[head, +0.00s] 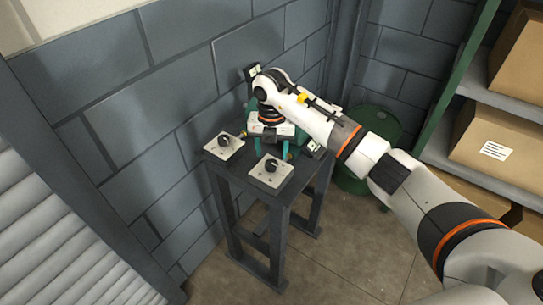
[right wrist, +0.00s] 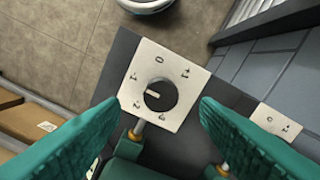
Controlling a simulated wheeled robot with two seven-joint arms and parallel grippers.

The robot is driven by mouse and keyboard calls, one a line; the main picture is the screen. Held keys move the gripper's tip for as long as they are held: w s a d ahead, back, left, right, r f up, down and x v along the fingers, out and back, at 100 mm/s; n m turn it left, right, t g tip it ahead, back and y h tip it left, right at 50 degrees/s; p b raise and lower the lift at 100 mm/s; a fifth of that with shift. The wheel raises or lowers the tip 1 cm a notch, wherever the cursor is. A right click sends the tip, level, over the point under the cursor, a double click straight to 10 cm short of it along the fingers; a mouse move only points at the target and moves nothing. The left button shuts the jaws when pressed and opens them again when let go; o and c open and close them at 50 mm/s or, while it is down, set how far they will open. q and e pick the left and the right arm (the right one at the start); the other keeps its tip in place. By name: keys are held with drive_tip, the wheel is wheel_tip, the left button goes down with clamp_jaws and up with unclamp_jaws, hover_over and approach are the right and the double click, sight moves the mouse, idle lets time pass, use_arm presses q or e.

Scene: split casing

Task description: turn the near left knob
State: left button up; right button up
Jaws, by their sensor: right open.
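Two knobs on pale square plates show clearly on a small dark stand (head: 279,213). One black knob (head: 270,165) is on the plate nearest me; the other (head: 224,140) is further left, by the wall. My right gripper (head: 271,141) is open and points down at the stand, just behind the nearest plate. In the right wrist view, the nearest knob (right wrist: 160,94) is just beyond the two spread teal fingers, with its white mark pointing left. The fingers do not touch it. The other plate (right wrist: 278,120) is partly hidden by the right finger. My left gripper is out of view.
More small plates sit at the stand's back, partly hidden by my arm. A grey block wall (head: 150,130) is close on the left. A green drum (head: 367,150) and shelves with cardboard boxes (head: 500,137) stand right. The floor before the stand is clear.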

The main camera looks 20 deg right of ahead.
sight(271, 163)
drive_tip(key=shift+f+p, duration=0.35)
drive_tip(key=shift+f, duration=1.9)
drive_tip(key=shift+c, duration=0.3)
drive_tip(key=c, duration=0.9)
drive_tip(key=shift+c, duration=0.2)
